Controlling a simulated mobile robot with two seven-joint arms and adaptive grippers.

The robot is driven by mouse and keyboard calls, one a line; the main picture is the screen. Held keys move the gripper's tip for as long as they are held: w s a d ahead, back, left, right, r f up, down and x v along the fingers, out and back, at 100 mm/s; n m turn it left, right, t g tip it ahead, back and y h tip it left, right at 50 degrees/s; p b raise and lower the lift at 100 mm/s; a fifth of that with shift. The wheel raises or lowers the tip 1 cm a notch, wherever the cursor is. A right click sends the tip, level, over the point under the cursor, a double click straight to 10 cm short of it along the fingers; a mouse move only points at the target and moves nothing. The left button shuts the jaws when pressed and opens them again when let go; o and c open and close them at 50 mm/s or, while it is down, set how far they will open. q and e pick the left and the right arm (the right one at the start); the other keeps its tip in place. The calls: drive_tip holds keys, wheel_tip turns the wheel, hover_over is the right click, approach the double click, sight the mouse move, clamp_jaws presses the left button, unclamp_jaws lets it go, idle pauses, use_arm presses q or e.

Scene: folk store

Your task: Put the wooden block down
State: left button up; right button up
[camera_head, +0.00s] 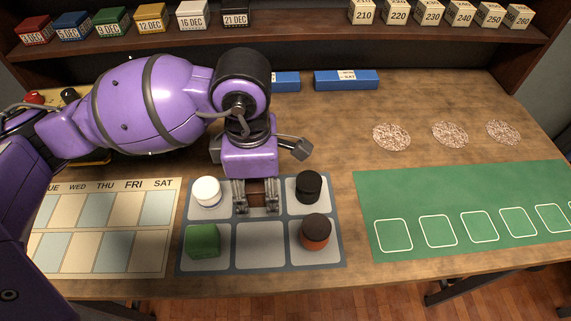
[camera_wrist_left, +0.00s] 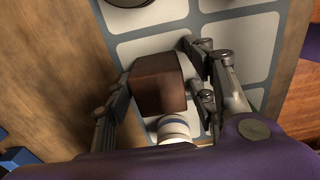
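The dark brown wooden block (camera_head: 257,193) is between the fingers of my left gripper (camera_head: 257,196), over the back middle cell of the grey board (camera_head: 235,223). Whether the block touches the board is hard to tell. A white cylinder (camera_head: 207,191) stands in the back left cell, a black one (camera_head: 308,186) in the back right cell. My right gripper is not in view.
A green block (camera_head: 202,240) is in the front left cell and an orange, dark-topped piece (camera_head: 315,232) in the front right one. The front middle cell is empty. A calendar mat (camera_head: 105,228) lies left, a green mat (camera_head: 465,207) right. Shelves with labelled cubes stand behind.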

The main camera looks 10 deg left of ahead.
sight(257, 182)
use_arm(q)
wheel_tip(257, 182, up, 12)
drive_tip(key=p, duration=0.1)
drive_tip(key=shift+r, duration=0.2)
idle(0.4)
idle(0.4)
